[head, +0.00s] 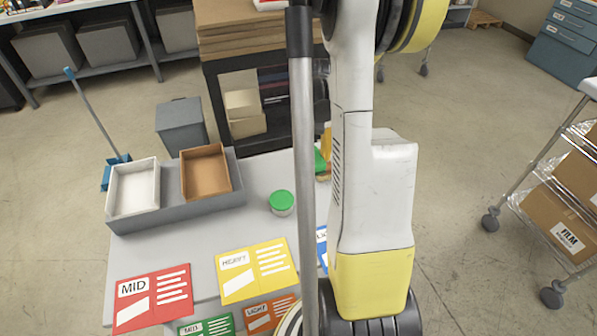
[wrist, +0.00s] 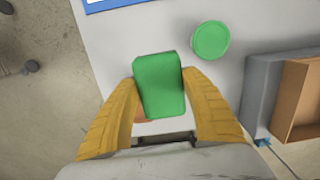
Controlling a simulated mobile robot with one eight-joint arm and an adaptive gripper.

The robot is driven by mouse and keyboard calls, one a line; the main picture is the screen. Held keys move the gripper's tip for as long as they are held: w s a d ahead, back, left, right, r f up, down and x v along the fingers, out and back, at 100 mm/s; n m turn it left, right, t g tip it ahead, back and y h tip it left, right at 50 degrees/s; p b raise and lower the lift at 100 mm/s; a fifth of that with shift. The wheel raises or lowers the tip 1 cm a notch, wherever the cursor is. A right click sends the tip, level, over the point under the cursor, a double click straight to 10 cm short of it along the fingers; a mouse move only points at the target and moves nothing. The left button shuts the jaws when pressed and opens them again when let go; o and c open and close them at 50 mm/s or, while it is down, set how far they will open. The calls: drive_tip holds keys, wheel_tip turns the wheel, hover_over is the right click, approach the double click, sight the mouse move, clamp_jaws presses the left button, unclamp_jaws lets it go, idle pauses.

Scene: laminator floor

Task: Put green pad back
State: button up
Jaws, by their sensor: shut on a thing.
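The green pad (wrist: 159,85) is a rounded block between the two yellow fingers of my gripper (wrist: 160,92) in the wrist view. The fingers press on its left and right sides. An orange patch shows at its lower edge. In the head view only a sliver of the green pad (head: 320,162) and a yellow finger (head: 327,140) show, since my arm hides the rest. The pad is over the far right part of the grey table (head: 262,170); I cannot tell its height above the top.
A green-lidded tub (head: 281,203) stands close by on the table. A grey holder (head: 175,213) with a white tray (head: 134,190) and a brown tray (head: 206,172) is at the left. Red (head: 153,300) and yellow (head: 257,270) cards lie in front. A cart (head: 560,190) stands right.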

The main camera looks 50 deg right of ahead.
drive_tip(key=shift+w+d+f, duration=0.15)
drive_tip(key=shift+f, duration=0.15)
drive_tip(key=b, duration=0.4)
hover_over(279, 182)
wheel_tip(279, 182, down, 6)
drive_tip(key=shift+w+d+f, duration=0.1)
drive_tip(key=shift+d+f, duration=0.05)
drive_tip(key=shift+f, duration=0.05)
drive_tip(key=shift+f+b, duration=0.6)
drive_tip(key=shift+f, duration=1.4)
drive_tip(key=shift+f, duration=0.1)
drive_tip(key=o, duration=1.3)
